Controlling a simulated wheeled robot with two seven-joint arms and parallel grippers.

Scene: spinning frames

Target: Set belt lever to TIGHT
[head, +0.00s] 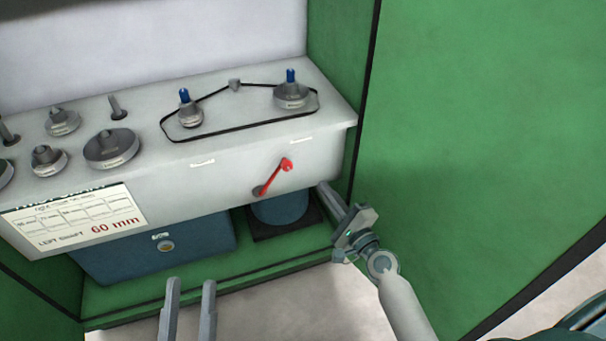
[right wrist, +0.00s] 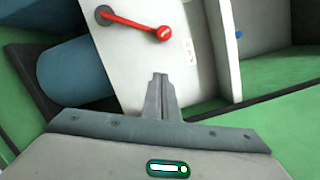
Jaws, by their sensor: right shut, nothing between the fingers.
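The red belt lever (head: 272,180) is on the front face of the pale grey housing. In the head view it slants up and right from a dark pivot to a round red knob. The lever also shows at the top of the right wrist view (right wrist: 133,22). A black belt (head: 240,127) loops around two blue-topped pulleys and a small grey piece. My right gripper (head: 325,188) is shut and empty, right of and below the knob, apart from it. Its closed fingertips show in the right wrist view (right wrist: 160,77). My left gripper (head: 190,284) is open and empty at the bottom.
Small white labels (head: 302,140) on the housing are too small to read. A card (head: 80,220) reads "LEFT SHAFT 60 mm". A blue cylinder (head: 280,207) and blue box (head: 155,250) stand below the housing. A green panel (head: 470,130) bounds the right side.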

